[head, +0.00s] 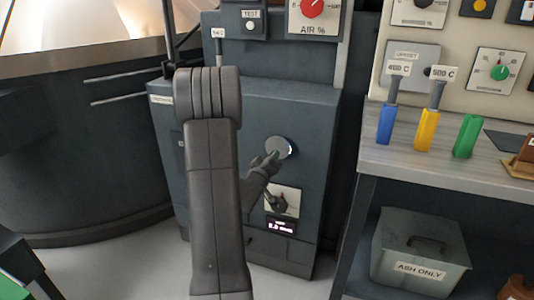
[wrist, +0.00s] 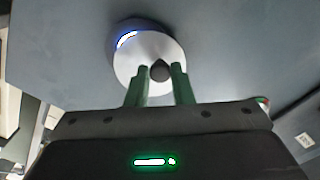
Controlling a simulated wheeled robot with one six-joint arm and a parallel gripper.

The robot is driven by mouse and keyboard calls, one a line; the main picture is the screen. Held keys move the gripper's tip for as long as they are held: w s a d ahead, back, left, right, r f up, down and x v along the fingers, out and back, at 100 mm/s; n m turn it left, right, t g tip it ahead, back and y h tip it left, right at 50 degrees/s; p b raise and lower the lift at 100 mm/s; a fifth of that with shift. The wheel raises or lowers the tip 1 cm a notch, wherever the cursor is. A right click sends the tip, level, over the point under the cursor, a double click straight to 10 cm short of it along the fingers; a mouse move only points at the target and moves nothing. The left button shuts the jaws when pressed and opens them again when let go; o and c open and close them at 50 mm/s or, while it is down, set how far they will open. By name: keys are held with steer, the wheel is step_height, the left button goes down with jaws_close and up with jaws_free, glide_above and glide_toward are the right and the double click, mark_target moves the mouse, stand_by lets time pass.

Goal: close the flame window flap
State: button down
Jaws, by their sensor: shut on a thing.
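The flame window flap is a round pale grey disc (head: 277,147) on the front of a dark grey cabinet. In the wrist view the flap (wrist: 148,50) fills the upper middle, with a small dark knob (wrist: 160,70) on it. A bright blue-white strip of the window (wrist: 127,39) shows at the disc's upper left edge. My gripper (head: 266,161) reaches the flap from the front. In the wrist view my gripper's two green fingers (wrist: 162,76) stand on either side of the knob, shut on it. The rest of the window is hidden behind the disc.
Below the flap is a dial plate (head: 283,201) with a small lit display (head: 281,227). To the right, a bench (head: 440,158) carries blue, yellow and green handles. An ash box (head: 420,250) stands beneath it. My arm hides the cabinet's left middle.

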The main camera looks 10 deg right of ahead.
steer(key=shift+s+d+f+n+p, duration=0.15)
steer(key=shift+s+d+n, duration=0.2)
steer(key=shift+n, duration=0.45)
steer(key=shift+s+d+f+n+p, duration=0.15)
steer(key=shift+d+n, duration=0.25)
steer(key=shift+n, duration=0.4)
steer(key=shift+s+d+f+n+p, duration=0.1)
steer(key=shift+s+d+n, duration=0.25)
steer(key=shift+n, duration=0.45)
steer(key=c, duration=1.3)
jaws_free()
steer(key=shift+r, duration=0.1)
steer(key=shift+s, duration=0.1)
steer(key=p+v, duration=0.1)
steer(key=v, duration=1.2)
steer(key=shift+s+a, duration=0.2)
steer(key=shift+s, duration=0.05)
steer(key=shift+w, duration=0.1)
